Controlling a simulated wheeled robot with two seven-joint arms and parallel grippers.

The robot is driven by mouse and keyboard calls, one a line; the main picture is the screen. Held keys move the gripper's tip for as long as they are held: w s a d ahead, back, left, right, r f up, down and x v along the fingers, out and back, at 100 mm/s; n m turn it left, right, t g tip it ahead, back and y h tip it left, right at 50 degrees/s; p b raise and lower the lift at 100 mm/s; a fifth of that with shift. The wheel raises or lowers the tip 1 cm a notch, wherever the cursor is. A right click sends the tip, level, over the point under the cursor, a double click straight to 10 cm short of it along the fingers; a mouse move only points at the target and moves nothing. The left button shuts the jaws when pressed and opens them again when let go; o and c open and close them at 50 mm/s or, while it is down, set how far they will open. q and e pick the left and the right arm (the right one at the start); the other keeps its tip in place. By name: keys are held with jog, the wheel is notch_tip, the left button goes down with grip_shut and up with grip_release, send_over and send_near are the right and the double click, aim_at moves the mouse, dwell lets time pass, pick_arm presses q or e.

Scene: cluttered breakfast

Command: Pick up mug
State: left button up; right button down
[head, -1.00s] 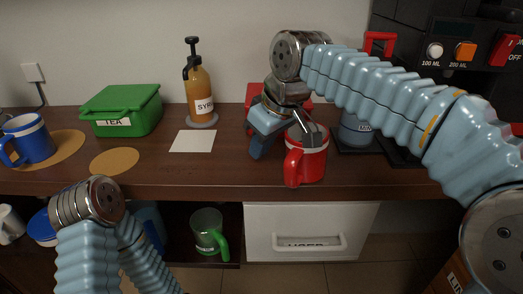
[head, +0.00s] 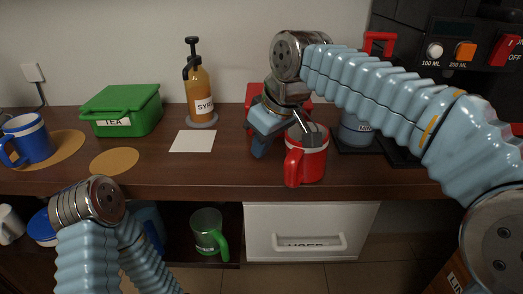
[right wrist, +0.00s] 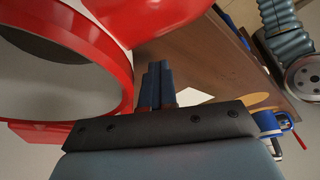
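The red mug (head: 308,163) with a pale rim stands upright near the counter's front edge in the head view, its handle toward the front left. In the right wrist view its rim and pale inside (right wrist: 45,75) fill the left, with its red handle (right wrist: 150,15) at the top. My right gripper (head: 257,150) points down just left of the mug. Its blue fingers (right wrist: 157,85) look close together outside the mug, with nothing seen between them. My left arm is at the lower left; its gripper is not seen.
A blue mug (head: 29,139), green tea box (head: 122,110) and syrup bottle (head: 200,95) stand to the left. A red object (head: 254,94) is behind my right gripper. The coffee machine (head: 440,80) stands at the right. A green mug (head: 208,230) is on the shelf below.

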grip_release()
dwell(0.4)
